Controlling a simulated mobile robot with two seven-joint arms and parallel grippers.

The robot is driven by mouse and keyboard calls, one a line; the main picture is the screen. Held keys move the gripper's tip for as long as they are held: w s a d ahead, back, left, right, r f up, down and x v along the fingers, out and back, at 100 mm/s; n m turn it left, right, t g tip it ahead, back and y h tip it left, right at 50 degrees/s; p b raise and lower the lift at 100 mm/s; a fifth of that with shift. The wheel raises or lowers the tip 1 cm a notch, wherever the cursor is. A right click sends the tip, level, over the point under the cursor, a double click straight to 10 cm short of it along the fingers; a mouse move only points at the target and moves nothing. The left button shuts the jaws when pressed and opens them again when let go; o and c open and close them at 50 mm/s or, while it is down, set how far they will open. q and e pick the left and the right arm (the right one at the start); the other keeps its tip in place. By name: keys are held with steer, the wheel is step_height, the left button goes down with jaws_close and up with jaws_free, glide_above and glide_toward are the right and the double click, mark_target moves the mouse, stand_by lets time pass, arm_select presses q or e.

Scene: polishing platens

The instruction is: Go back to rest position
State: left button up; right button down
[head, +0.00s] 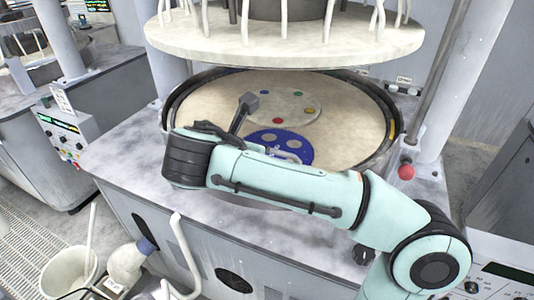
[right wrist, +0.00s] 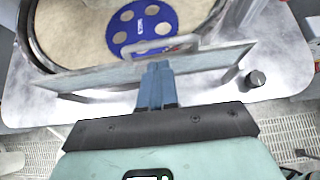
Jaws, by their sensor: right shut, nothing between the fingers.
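My right gripper (right wrist: 157,72) is shut and empty, its two blue-grey fingers together in the right wrist view. In the head view my right arm comes in from the right and reaches left across the front of the polishing machine. Its hand is partly hidden there by the wrist. The disc also shows in the right wrist view (right wrist: 124,37). The fingers look apart from it. My left gripper is in neither view.
A round upper plate (head: 290,48) hangs above the platen. A red knob (head: 405,172) is at the right of the machine. A white bucket (head: 68,268) and a bottle (head: 126,262) stand at lower left. Floor grating lies in front.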

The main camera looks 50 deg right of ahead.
steer(key=a+r, duration=0.2)
steer(key=r, duration=0.1)
steer(key=a+r, duration=0.1)
steer(key=r, duration=0.1)
steer(key=shift+s, duration=0.2)
steer(key=shift+w, duration=0.1)
